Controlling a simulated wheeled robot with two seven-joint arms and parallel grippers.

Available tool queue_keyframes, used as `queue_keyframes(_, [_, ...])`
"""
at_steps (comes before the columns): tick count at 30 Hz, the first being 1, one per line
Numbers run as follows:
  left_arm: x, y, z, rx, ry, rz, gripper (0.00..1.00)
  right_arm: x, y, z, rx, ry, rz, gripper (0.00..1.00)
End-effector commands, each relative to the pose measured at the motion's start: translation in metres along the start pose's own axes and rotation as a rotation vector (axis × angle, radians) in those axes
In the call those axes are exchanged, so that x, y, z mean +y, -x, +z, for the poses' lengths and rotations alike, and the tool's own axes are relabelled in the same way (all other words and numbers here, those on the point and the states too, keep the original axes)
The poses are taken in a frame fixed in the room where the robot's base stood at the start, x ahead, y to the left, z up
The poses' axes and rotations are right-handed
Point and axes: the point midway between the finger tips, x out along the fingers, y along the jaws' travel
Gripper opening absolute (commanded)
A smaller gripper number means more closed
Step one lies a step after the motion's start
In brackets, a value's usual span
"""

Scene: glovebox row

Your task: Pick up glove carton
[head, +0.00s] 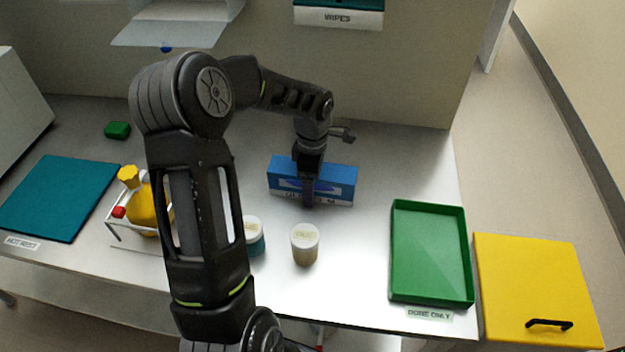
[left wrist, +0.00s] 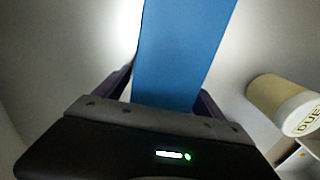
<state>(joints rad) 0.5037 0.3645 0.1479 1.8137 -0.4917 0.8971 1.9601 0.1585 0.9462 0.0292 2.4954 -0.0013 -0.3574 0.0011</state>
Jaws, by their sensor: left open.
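The glove carton (head: 340,176) is a blue box with a pale printed front. It lies on the steel bench in the middle of the head view, partly hidden by my left gripper. My left gripper (head: 308,195) points down at the carton's middle. In the left wrist view, the blue carton (left wrist: 180,50) runs between the two fingers of my left gripper (left wrist: 165,95), one finger on each side. The jaws are open; whether a finger touches the carton cannot be told. My right gripper is not in view.
Two lidded jars, a cream one (head: 305,247) and a teal one (head: 256,240), stand in front of the carton. A green tray (head: 398,250) and a yellow panel (head: 530,280) are at right. A rack with a yellow bottle (head: 140,205) and a teal mat (head: 55,195) are at left.

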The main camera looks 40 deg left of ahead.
Motion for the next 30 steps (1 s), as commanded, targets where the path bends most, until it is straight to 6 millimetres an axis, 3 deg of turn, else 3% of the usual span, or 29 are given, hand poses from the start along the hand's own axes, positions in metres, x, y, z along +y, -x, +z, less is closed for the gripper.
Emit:
queue_keyframes(4, [0.0001,0.0002,0.0000,0.000,0.000,0.000,0.80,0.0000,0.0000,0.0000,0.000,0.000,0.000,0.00])
queue_keyframes(30, [0.0000,0.0002,0.0000,0.000,0.000,0.000,0.09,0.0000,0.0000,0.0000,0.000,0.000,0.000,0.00])
